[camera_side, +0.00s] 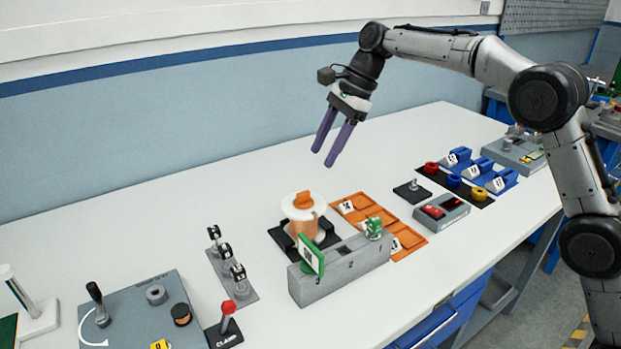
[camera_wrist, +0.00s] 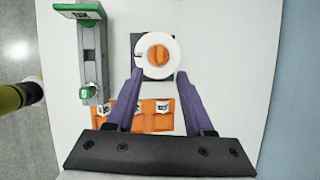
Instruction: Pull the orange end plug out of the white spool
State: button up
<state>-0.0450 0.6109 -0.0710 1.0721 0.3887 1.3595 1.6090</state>
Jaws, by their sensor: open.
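The white spool (camera_side: 291,211) stands upright on a black base (camera_side: 282,238), with copper-coloured winding around its middle. The orange end plug (camera_side: 303,200) sits in the centre of its top flange. In the wrist view the spool (camera_wrist: 146,64) shows as a white ring with the orange plug (camera_wrist: 158,56) in its middle. My gripper (camera_side: 323,158) has two purple fingers, apart and empty, above the table and up and to the right of the spool. In the wrist view the fingertips (camera_wrist: 159,72) lie in line with the spool's near edge, one on each side.
A grey block (camera_side: 340,270) with green tags stands in front of the spool. An orange tray (camera_side: 408,236) lies right of it. A numbered post rack (camera_side: 232,272) is to the left. The table behind the spool is clear.

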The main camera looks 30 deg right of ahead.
aim_at(304, 193)
jog(key=x, duration=1)
grip_shut()
